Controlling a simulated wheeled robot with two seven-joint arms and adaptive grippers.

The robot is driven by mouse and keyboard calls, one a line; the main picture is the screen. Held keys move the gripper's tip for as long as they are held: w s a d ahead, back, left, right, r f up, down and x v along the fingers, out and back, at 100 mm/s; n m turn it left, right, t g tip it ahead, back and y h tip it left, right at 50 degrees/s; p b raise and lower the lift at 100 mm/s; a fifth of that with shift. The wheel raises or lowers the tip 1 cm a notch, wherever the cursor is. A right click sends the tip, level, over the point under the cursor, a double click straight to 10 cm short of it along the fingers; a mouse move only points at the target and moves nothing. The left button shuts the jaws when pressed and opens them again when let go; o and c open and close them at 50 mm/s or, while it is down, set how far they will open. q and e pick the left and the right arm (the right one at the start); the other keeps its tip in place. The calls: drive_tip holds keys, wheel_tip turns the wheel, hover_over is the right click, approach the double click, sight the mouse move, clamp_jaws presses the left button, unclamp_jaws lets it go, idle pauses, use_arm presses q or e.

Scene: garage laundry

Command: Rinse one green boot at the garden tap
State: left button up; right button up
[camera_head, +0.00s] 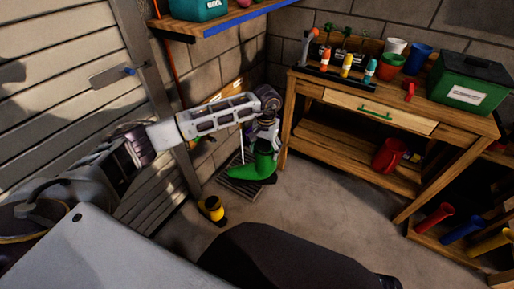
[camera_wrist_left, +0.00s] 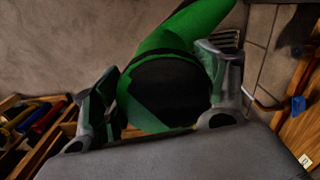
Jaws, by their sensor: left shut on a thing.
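The green boot (camera_head: 257,167) hangs or stands upright over the floor grate, sole down and toe to the left in the head view. I cannot tell whether it touches the grate. My left gripper (camera_head: 266,136) is shut on its upper part. In the left wrist view the two fingers of the gripper (camera_wrist_left: 160,88) sit on either side of the boot's dark opening, and the green boot (camera_wrist_left: 190,30) stretches away beyond. The garden tap is not clearly seen; my arm covers part of the wall there. My right gripper is not in view.
A floor grate (camera_head: 240,190) lies under the boot by the wall. A yellow and black object (camera_head: 212,209) stands on the floor nearby. A wooden workbench (camera_head: 330,97) is to the right, with a rack of colored boots (camera_head: 462,228) below right.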

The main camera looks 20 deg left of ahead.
use_arm(q)
drive_tip(key=shift+s+d+r, duration=0.1)
drive_tip(key=shift+d, duration=0.05)
drive_tip(key=shift+s+d, duration=0.9)
drive_tip(key=shift+d, duration=0.05)
drive_tip(key=shift+s+d+p, duration=0.45)
drive_tip(key=shift+s+d, duration=1.3)
drive_tip(key=shift+d, duration=0.15)
drive_tip(key=shift+r, duration=0.1)
idle(0.6)
drive_tip(key=s+d+r+p, duration=0.1)
drive_tip(key=s+d+r, duration=0.2)
drive_tip(key=r, duration=0.1)
drive_tip(key=shift+s+d+p, duration=0.2)
drive_tip(key=shift+d+p, duration=0.1)
drive_tip(key=shift+p, duration=0.1)
idle(0.5)
drive_tip(key=shift+f, duration=0.1)
idle(0.3)
